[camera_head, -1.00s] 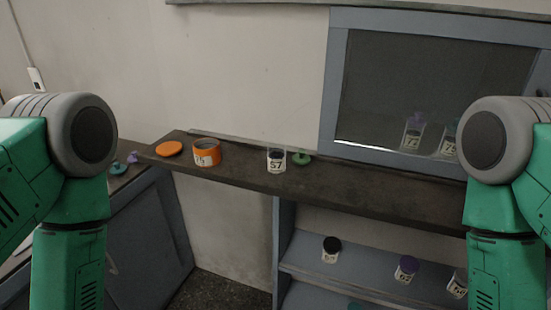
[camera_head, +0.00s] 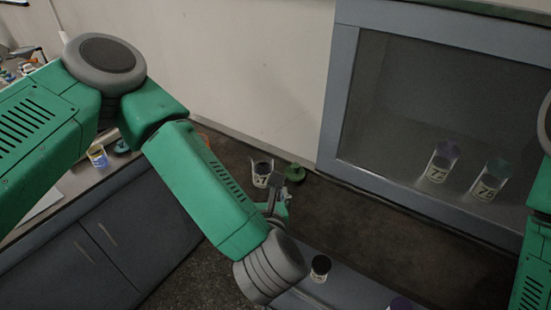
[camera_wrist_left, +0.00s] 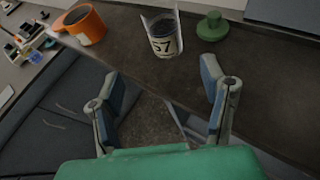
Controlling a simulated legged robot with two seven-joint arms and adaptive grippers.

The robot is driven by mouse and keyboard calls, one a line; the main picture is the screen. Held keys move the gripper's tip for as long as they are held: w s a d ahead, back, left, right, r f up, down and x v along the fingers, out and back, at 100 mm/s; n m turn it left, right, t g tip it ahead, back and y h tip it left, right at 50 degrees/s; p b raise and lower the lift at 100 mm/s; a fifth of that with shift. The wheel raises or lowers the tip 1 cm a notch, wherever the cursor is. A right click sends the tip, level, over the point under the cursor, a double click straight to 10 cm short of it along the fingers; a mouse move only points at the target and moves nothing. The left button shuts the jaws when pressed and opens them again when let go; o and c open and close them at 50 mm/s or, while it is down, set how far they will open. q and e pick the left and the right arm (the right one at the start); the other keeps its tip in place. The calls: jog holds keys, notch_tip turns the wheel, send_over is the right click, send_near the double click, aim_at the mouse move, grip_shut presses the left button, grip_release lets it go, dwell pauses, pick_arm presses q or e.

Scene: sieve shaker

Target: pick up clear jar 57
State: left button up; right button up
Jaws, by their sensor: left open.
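Clear jar 57 (camera_head: 262,171) stands upright and open-topped on the dark shelf, with dark contents and a white label. In the left wrist view the jar (camera_wrist_left: 163,42) is ahead, lined up between my fingers. My left gripper (camera_head: 279,193) is open and empty, just on the near side of the jar. In the left wrist view the gripper's (camera_wrist_left: 158,80) two fingers are spread wide and apart from the jar. A green lid (camera_head: 295,172) lies right of the jar. My right gripper is out of view.
A glass-fronted cabinet (camera_head: 345,100) holding jars is at the right. A black-lidded jar (camera_head: 320,266) is on a lower shelf.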

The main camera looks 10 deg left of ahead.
aim_at(263, 174)
pick_arm(q)
jog(key=shift+n, duration=0.4)
jog(key=w, duration=0.2)
jog(key=w+f, duration=0.1)
jog(key=w, duration=0.1)
jog(key=shift+w+d, duration=0.1)
jog(key=shift+d, duration=0.05)
jog(key=x, duration=0.3)
jog(key=shift+w+a+f+p, duration=0.15)
jog(key=shift+w+a+p, duration=0.15)
jog(key=shift+a, duration=0.35)
jog(key=p+x, duration=0.1)
jog(key=x, duration=0.3)
jog(key=shift+w, duration=0.2)
jog(key=shift+w+f, duration=0.2)
jog(key=shift+w, duration=0.05)
jog(key=shift+d, duration=0.15)
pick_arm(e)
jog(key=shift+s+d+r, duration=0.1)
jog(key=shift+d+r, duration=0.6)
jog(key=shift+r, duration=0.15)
pick_arm(q)
jog(key=shift+a, duration=0.25)
jog(key=c, duration=1.4)
jog(key=shift+a, duration=0.1)
jog(key=shift+c, duration=0.5)
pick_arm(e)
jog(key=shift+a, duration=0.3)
